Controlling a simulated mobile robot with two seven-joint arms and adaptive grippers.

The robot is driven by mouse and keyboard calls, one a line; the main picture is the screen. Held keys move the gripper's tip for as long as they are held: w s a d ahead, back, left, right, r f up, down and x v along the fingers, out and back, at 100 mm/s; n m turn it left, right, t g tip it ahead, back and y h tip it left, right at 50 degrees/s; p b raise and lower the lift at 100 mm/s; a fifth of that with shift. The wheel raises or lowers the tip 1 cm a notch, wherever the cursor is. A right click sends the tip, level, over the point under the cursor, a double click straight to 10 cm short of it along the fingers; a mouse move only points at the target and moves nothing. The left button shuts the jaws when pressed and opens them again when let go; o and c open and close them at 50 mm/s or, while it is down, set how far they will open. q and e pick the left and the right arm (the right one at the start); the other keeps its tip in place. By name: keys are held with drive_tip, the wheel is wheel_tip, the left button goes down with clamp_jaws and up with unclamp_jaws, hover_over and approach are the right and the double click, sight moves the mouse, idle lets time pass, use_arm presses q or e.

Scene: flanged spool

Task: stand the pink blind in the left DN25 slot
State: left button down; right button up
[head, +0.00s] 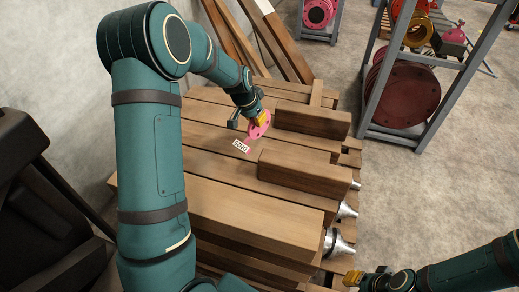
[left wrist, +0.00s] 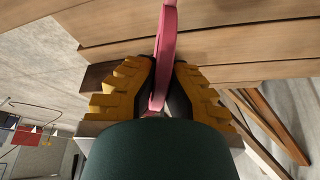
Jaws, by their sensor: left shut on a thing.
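My left gripper (head: 257,119) is shut on the pink blind (head: 262,126), a round flat disc with small holes. In the head view the blind is on edge over the timber planks, close beside a small white label (head: 241,146). In the left wrist view the blind (left wrist: 164,48) shows as a thin pink edge between the yellow fingers (left wrist: 158,88). I cannot tell whether its lower edge touches the wood or sits in a slot. The label's text is too small to read surely, and the slot itself is not clear. My right gripper (head: 353,278) is at the bottom right, apart from the timber; its jaw opening is unclear.
Raised timber blocks (head: 312,120) and (head: 305,172) stand right of the blind. A long beam (head: 250,205) lies nearer. Metal spool ends (head: 340,243) stick out at the right. A grey rack (head: 375,100) with a dark red flange stands beyond. Open floor lies right.

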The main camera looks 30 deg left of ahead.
sight(255, 138)
use_arm(q)
wheel_tip(255, 138, down, 10)
drive_tip(key=shift+w+r+b, duration=0.1)
drive_tip(key=shift+b, duration=0.85)
drive_tip(key=c, duration=1.5)
unclamp_jaws()
drive_tip(key=shift+f, duration=0.25)
drive_tip(key=o, duration=0.4)
drive_tip(key=shift+c, duration=0.2)
drive_tip(key=shift+r, duration=0.1)
